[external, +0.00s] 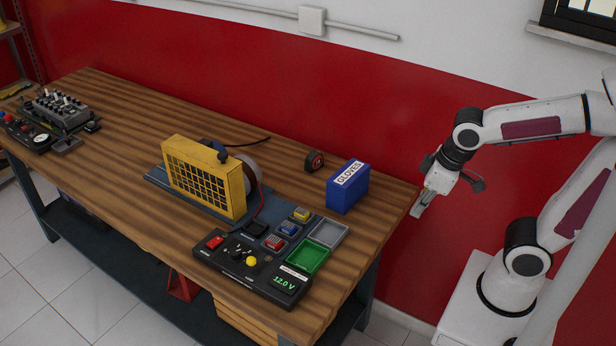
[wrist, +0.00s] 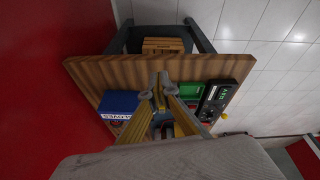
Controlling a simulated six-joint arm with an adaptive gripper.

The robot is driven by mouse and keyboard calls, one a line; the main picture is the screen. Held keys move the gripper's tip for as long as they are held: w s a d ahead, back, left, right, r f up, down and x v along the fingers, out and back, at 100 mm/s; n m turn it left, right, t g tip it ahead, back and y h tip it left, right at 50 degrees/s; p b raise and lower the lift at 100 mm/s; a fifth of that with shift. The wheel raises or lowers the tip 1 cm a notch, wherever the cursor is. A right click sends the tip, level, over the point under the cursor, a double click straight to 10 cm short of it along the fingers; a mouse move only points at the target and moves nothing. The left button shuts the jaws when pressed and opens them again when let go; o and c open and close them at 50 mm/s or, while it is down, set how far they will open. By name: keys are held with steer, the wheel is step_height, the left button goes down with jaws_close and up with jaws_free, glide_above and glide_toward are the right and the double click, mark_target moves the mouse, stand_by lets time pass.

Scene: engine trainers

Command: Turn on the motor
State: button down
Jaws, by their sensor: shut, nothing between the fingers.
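The motor (external: 252,180) sits behind a yellow guard cage (external: 205,178) on a dark base plate on the wooden bench. In front of it is a black control panel (external: 262,262) with a red switch (external: 215,242), black knobs, a yellow button (external: 251,261) and a green display reading 12.0 V. The panel also shows in the wrist view (wrist: 217,100). My gripper (external: 418,212) is shut and empty, in the air off the bench's right end, apart from the panel. Its fingers (wrist: 159,92) show in the wrist view.
A blue gloves box (external: 348,187) and a tape measure (external: 314,161) stand near the bench's right end. Green (external: 308,257) and grey (external: 328,233) trays and small coloured parts lie by the panel. Another trainer (external: 62,108) is at the far left. The bench between is mostly clear.

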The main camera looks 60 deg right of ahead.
steer(key=w+a+f+t, duration=0.1)
steer(key=w+a+f, duration=0.2)
steer(key=w+a, duration=0.5)
steer(key=w+a+f+t, duration=0.1)
steer(key=w+a+f, duration=0.25)
steer(key=w, duration=0.95)
steer(key=w+a+f+t, duration=0.1)
steer(key=w+a+f, duration=0.1)
steer(key=w+a, duration=0.6)
steer(key=w+a+r+m+t+y, duration=0.1)
steer(key=w+a+r+m+t, duration=0.1)
steer(key=w, duration=0.8)
step_height(320, 180, up, 2)
steer(key=shift+a+r+m+t, duration=0.25)
steer(key=shift+a+m+t, duration=0.2)
steer(key=shift+a, duration=0.8)
steer(key=shift+w+f, duration=0.15)
glide_above(208, 243)
steer(key=s+d, duration=0.1)
steer(key=s, duration=0.2)
steer(key=shift+w+d+f, duration=0.1)
steer(key=shift+w+f, duration=0.05)
steer(key=shift+f, duration=3.4)
steer(key=shift+a+f, duration=0.15)
steer(key=shift+f, duration=0.75)
steer(key=shift+a+f, duration=0.15)
steer(key=shift+f, duration=0.75)
